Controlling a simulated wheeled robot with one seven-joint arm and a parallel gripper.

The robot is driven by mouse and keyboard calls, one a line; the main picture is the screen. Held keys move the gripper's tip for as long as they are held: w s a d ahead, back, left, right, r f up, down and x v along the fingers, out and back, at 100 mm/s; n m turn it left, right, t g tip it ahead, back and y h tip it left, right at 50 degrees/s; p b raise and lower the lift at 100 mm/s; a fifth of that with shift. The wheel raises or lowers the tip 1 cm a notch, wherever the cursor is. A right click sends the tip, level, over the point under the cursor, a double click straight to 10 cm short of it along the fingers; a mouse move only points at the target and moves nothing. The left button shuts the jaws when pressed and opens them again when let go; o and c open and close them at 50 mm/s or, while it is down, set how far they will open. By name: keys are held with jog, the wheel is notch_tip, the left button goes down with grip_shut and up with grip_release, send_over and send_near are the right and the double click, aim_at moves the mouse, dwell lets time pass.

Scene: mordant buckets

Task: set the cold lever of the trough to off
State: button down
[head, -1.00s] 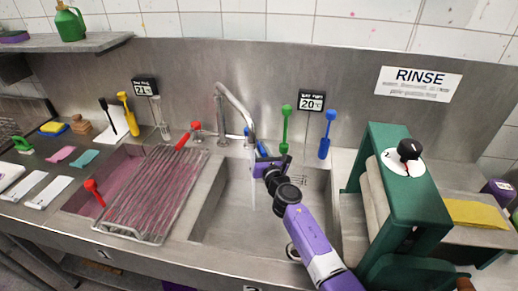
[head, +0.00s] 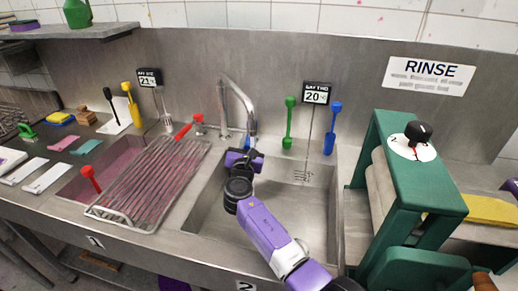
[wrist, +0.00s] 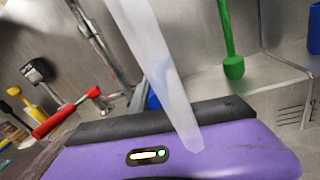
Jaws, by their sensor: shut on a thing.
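The blue cold lever (head: 248,141) is at the right of the tap's base, largely hidden by my gripper in the head view. A bit of its blue (wrist: 152,101) shows just beyond my gripper's dark edge in the wrist view. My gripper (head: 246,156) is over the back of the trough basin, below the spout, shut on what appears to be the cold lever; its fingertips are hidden. The red hot lever (head: 184,130) points toward the front left. A pale, translucent stream (wrist: 165,70) crosses the wrist view, and looks like running water.
The steel tap (head: 238,92) arches close above my gripper. A wire rack (head: 150,185) covers the pink basin at left. A green brush (head: 289,122) and a blue brush (head: 333,128) hang on the back wall. A green wringer (head: 425,170) stands at right.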

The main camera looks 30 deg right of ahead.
jog(key=m+g+h+b, duration=0.1)
jog(key=w+a+m+g+h+b, duration=0.1)
jog(key=b, duration=0.1)
jog(key=shift+w+a+f, duration=0.1)
jog(key=shift+w+a, duration=0.15)
jog(key=shift+a, duration=0.05)
dwell(0.3)
jog(key=c, duration=1.3)
grip_release()
jog(key=v, duration=0.7)
jog(key=shift+s+a, duration=0.15)
jog(key=shift+a, duration=0.25)
